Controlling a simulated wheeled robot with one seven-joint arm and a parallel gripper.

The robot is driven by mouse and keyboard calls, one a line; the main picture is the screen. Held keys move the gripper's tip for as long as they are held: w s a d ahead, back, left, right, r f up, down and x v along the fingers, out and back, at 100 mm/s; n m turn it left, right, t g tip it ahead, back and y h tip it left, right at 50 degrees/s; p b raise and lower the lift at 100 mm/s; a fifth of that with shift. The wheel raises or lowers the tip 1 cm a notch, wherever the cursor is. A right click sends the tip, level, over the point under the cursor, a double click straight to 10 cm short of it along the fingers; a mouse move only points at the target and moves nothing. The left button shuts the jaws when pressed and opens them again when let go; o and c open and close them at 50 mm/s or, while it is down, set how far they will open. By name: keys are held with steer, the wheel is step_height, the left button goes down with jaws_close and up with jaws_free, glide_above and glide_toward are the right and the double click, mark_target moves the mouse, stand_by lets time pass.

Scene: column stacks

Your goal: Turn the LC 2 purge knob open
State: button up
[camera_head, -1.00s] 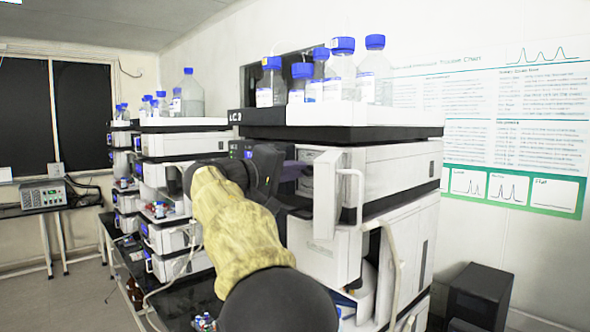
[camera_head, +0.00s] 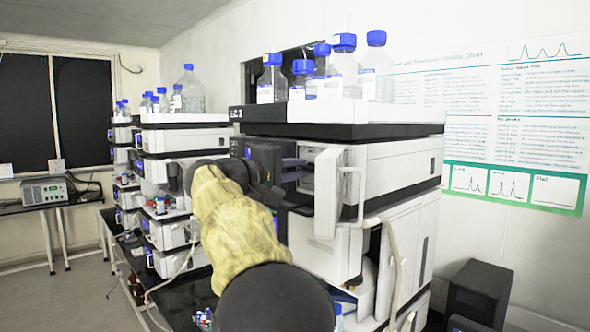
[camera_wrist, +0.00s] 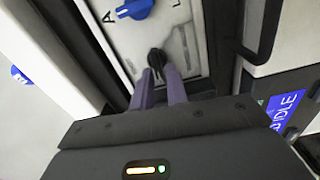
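The LC 2 stack (camera_head: 395,165) stands in the middle of the head view, with an open white door (camera_head: 327,195) on its front. In the wrist view a black knob (camera_wrist: 157,59) sits on a pale panel with line markings. A blue knob (camera_wrist: 134,9) is above it, near a letter A. My gripper (camera_wrist: 159,74) has its two purple fingers on either side of the black knob's lower end. In the head view my arm hides the knobs and most of the gripper.
The open door and its handle stand close to the right of my arm. Blue-capped bottles (camera_head: 343,68) are on top of the stack. Another instrument stack (camera_head: 180,143) is to the left. A dark panel edge borders the knob panel. Floor at far left is clear.

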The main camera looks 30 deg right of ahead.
steer(key=shift+o, duration=1.1)
steer(key=shift+a, duration=0.1)
steer(key=s+a+b, duration=0.2)
steer(key=a+b, duration=0.2)
steer(key=a, duration=1.3)
steer(key=shift+s, duration=0.2)
steer(key=shift+w+f, duration=0.1)
